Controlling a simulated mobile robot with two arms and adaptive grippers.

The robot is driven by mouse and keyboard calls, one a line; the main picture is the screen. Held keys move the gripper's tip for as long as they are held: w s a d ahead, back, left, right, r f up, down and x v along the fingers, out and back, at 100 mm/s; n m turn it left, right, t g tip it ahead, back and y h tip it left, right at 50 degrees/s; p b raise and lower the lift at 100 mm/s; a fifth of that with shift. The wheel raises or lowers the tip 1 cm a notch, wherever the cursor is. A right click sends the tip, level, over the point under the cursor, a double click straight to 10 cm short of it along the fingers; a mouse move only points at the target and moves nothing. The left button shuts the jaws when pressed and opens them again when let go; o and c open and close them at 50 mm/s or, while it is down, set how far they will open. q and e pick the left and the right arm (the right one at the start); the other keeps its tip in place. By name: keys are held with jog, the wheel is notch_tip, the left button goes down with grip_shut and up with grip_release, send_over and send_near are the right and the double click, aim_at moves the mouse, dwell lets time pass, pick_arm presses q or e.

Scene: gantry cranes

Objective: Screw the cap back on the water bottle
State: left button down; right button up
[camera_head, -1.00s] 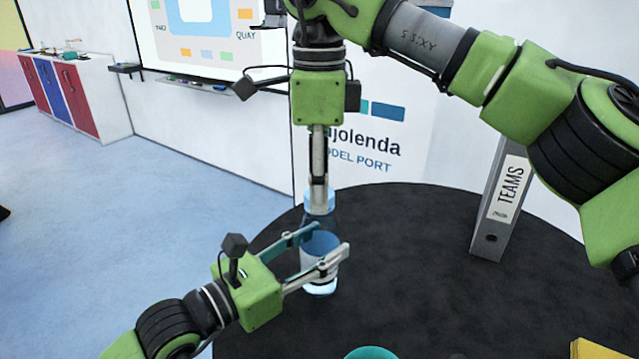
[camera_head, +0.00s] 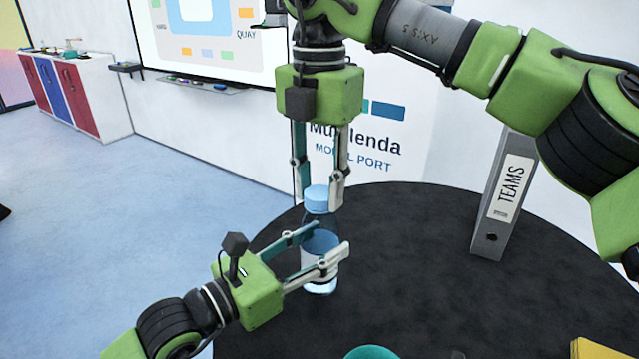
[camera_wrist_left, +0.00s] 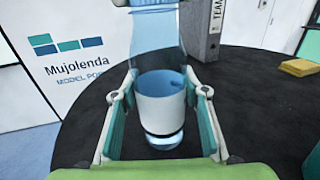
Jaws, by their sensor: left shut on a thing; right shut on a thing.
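The water bottle (camera_head: 319,284) stands upright on the dark round table, clear blue with a white label band; the left wrist view shows it close up (camera_wrist_left: 160,107). My left gripper (camera_head: 328,243) is shut around the bottle's middle, one finger on each side; its fingers also show in the left wrist view (camera_wrist_left: 162,92). The light blue cap (camera_head: 319,199) is at the bottle's mouth. My right gripper (camera_head: 321,197) points straight down from above, shut on the cap with a finger at each side. I cannot tell how far the cap is threaded on.
The black round table (camera_head: 420,285) has clear room right of the bottle. A grey TEAMS binder (camera_head: 497,205) stands at the back right. A teal round thing (camera_head: 371,353) and a yellow thing (camera_head: 597,350) are at the front edge. The wall sign is behind.

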jog(key=shift+m, duration=1.2)
jog(key=o, duration=1.3)
notch_tip(320, 180, up, 12)
pick_arm(q)
jog(key=c, duration=1.1)
grip_release()
